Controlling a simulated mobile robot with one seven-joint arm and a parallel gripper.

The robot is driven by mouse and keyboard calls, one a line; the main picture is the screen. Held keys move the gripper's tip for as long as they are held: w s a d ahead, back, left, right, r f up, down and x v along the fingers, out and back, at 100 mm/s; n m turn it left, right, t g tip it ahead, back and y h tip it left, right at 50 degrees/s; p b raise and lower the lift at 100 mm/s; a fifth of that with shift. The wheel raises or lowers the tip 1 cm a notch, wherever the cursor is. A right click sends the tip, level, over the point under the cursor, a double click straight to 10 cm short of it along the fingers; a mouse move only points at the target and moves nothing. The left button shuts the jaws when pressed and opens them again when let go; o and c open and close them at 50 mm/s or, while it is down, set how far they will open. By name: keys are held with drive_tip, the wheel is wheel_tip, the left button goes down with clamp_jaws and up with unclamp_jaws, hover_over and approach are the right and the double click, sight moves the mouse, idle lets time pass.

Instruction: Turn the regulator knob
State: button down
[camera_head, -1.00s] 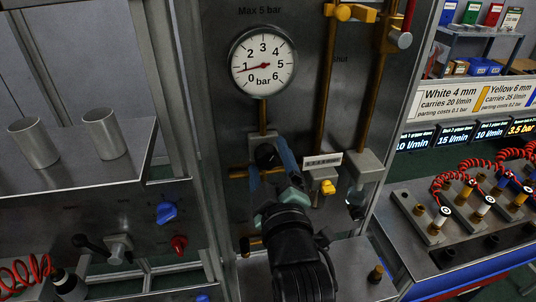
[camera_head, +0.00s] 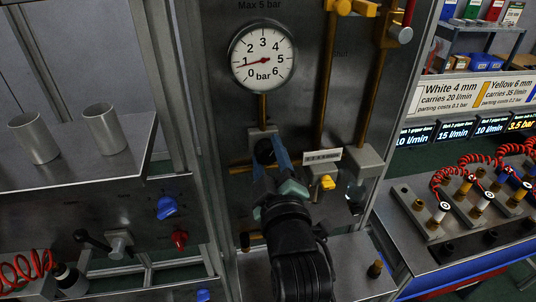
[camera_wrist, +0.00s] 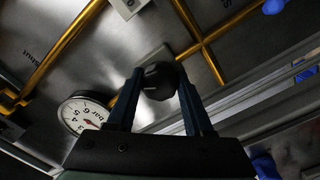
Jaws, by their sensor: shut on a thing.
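The black regulator knob (camera_head: 264,151) sits on a grey block on the metal panel, below a round white pressure gauge (camera_head: 262,58). The gauge needle points at about 1 bar. My gripper (camera_head: 268,160) reaches up to the knob from below, with its blue fingers on either side of it. In the wrist view, the knob (camera_wrist: 159,80) is between the two finger ends of my gripper (camera_wrist: 159,88), which is shut on it. The fingers hide part of the knob's sides, and I see no mark on it.
Brass pipes (camera_head: 325,90) run up the panel right of the gauge. A yellow knob (camera_head: 327,182) is close to the right of my gripper. Two grey cups (camera_head: 105,128) stand on the left shelf. Red coiled hoses (camera_head: 455,178) are on the right bench.

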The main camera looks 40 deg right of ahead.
drive_tip(key=m, duration=0.6)
drive_tip(key=shift+m, duration=0.3)
drive_tip(key=m, duration=0.3)
drive_tip(key=shift+m+y, duration=0.3)
drive_tip(key=shift+m, duration=1.8)
drive_tip(key=shift+c, duration=1.4)
unclamp_jaws()
drive_tip(key=shift+s+a, duration=0.1)
drive_tip(key=shift+a, duration=0.05)
